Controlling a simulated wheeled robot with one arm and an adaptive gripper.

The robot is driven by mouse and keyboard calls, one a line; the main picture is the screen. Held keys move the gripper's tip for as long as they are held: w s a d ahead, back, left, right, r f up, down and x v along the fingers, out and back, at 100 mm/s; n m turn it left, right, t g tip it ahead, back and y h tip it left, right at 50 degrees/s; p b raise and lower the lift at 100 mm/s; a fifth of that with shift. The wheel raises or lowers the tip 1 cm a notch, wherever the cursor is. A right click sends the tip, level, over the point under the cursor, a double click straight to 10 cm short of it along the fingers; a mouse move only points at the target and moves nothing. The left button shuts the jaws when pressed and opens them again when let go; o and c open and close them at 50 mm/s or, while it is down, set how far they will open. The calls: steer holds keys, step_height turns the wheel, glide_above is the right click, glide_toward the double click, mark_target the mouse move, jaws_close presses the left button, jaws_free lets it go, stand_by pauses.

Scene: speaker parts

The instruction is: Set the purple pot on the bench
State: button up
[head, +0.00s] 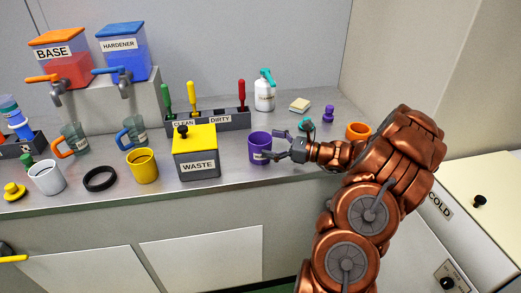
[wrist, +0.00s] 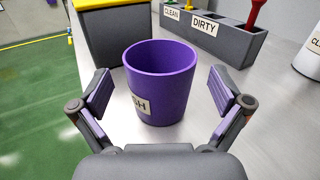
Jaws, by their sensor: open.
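The purple pot (head: 259,147) stands upright on the metal bench (head: 222,181), just right of the waste box. In the wrist view the pot (wrist: 160,85) sits between my open fingers, with its mouth up and a partly visible label on its side. My gripper (head: 270,147) is open at the pot's right side. In the wrist view my gripper (wrist: 161,95) shows a gap between each finger pad and the pot's wall. The pot looks empty as far as its inside shows.
The waste box (head: 197,155) with a yellow lid stands close left of the pot. Behind is a grey holder (head: 215,122) marked clean and dirty. An orange pot (head: 358,131) and a teal-topped bottle (head: 265,92) are further right and back. Bench front is clear below the pot.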

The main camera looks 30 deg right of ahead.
steer(key=shift+x, duration=0.95)
steer(key=c, duration=1.2)
